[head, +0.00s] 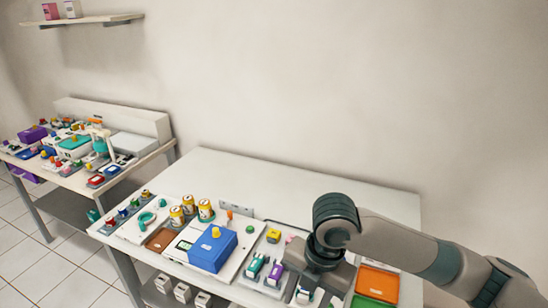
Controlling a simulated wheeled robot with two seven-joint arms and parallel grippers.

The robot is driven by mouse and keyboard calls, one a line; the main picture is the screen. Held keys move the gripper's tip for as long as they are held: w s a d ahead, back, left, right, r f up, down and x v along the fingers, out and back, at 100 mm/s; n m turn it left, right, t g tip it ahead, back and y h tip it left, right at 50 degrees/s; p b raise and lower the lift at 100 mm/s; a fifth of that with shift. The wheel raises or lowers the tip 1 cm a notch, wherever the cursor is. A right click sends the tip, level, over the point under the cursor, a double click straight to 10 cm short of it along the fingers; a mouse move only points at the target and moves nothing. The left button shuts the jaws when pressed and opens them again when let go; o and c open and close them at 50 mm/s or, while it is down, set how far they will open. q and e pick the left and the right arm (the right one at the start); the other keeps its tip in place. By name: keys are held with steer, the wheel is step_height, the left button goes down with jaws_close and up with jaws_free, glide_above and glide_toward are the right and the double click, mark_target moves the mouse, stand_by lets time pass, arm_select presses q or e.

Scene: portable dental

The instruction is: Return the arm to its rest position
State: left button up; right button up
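My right arm comes in from the right over the front table (310,180). Its wrist bends down, and my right gripper (300,270) points down over the tray area at the table's front right. The fingertips are dark and small against the items below, so I cannot tell whether they are open or shut, or whether they touch anything. My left arm and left gripper are out of view.
A blue box (213,248), several yellow-and-white jars (205,210), green (254,266) and purple (274,272) items, an orange tray (378,281) and a green tray (368,302) crowd the front. The table's back is clear. A second cluttered table (150,157) stands left.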

steer(key=s+a+f+m+t+y, duration=0.35)
steer(key=s+f+m, duration=0.25)
steer(key=f+m, duration=0.65)
steer(key=s+d+f+m+h, duration=0.2)
steer(key=s+d+f+m, duration=0.3)
steer(key=s+d+m, duration=0.4)
steer(key=s+d+f+m+h, duration=0.3)
steer(key=s+d+f+m, duration=0.25)
steer(key=d, duration=0.55)
step_height(320, 180, down, 29)
steer(key=s+g+b, duration=0.1)
steer(key=s+g, duration=0.1)
steer(key=s, duration=0.1)
steer(key=s+d+f+b, duration=0.1)
steer(key=s+d+f, duration=0.1)
steer(key=s+f, duration=1.5)
steer(key=shift+s+d+f+g, duration=0.15)
steer(key=shift+d+f+g, duration=0.2)
steer(key=shift+f, duration=0.15)
